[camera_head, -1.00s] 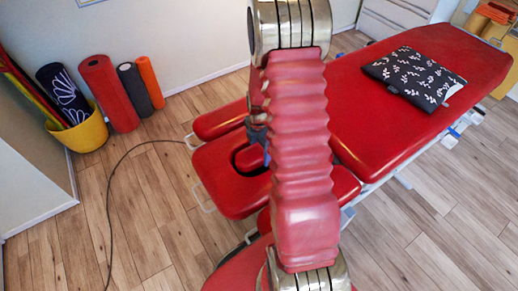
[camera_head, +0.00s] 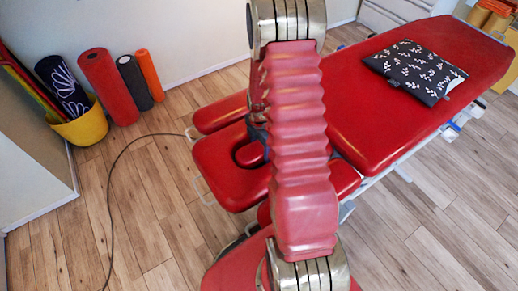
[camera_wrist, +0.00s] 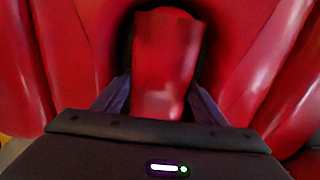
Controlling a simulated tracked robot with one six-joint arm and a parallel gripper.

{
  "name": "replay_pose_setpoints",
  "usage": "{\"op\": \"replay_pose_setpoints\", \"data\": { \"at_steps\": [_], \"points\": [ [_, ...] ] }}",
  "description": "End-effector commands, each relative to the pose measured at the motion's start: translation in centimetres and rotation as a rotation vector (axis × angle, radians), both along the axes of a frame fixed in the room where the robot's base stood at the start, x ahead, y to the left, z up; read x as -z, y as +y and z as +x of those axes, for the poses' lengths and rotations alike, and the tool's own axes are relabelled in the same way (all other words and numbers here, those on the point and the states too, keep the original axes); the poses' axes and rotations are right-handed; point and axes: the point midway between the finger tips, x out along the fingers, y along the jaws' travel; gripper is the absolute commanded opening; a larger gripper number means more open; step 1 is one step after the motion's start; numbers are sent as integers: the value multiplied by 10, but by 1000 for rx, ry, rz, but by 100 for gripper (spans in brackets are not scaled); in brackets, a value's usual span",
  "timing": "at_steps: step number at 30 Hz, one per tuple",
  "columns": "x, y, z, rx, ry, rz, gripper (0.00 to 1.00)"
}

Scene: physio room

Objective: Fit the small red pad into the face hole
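The small red pad (camera_wrist: 165,60) lies between the two dark blue fingers of my gripper (camera_wrist: 158,92) in the wrist view. The fingers press against its sides. Its far end stands over the dark face hole (camera_wrist: 122,45) in the red headrest. In the head view the face hole (camera_head: 237,158) shows as a dark rim around a red patch that looks like the pad (camera_head: 252,154). My arm hides most of the gripper there. I cannot tell how deep the pad sits.
The red treatment table (camera_head: 400,120) carries a dark leaf-patterned cushion (camera_head: 415,70). Red armrests (camera_head: 220,112) flank the headrest. A yellow bucket (camera_head: 82,128) and several rolls (camera_head: 108,88) stand by the wall. A black cable (camera_head: 112,190) crosses the wooden floor.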

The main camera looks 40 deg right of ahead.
Motion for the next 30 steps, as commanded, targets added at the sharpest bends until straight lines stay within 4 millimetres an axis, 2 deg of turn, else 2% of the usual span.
{"op": "replay_pose_setpoints", "data": {
  "at_steps": [1, 8, 19, 23, 30],
  "points": [
    [0, 0, 0, 0, 0, 0, 69],
    [0, 0, 0, 0, 0, 0, 86],
    [-5, 0, 1, 0, -2, -1, 86],
    [-15, 0, 1, 0, -2, -1, 86],
    [-46, 0, 1, 0, -3, -1, 86]
  ]
}}
